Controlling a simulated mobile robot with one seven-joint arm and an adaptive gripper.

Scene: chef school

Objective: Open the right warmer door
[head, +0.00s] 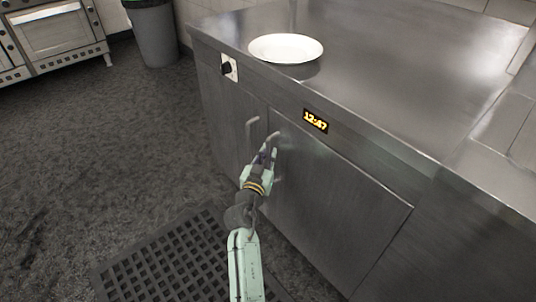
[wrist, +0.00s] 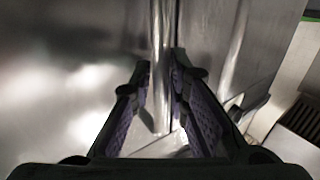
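The warmer's right door (head: 335,205) is a flat steel panel below a yellow clock display and looks shut. Its handle (head: 275,160) is a vertical metal bar near the door's left edge, partly hidden by my gripper (head: 267,152). In the wrist view the bar (wrist: 160,70) stands upright between the two purple-padded fingers of my gripper (wrist: 160,75). The fingers are apart, one on each side of the bar, and do not look clamped on it. The right finger looks very close to the bar; whether it touches, I cannot tell.
The left door (head: 230,120) is shut, with its own handle (head: 251,133) close to my gripper. A white plate (head: 286,48) lies on the steel counter (head: 400,70). A black perforated mat (head: 165,262) lies in front. Open floor (head: 110,160) extends left.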

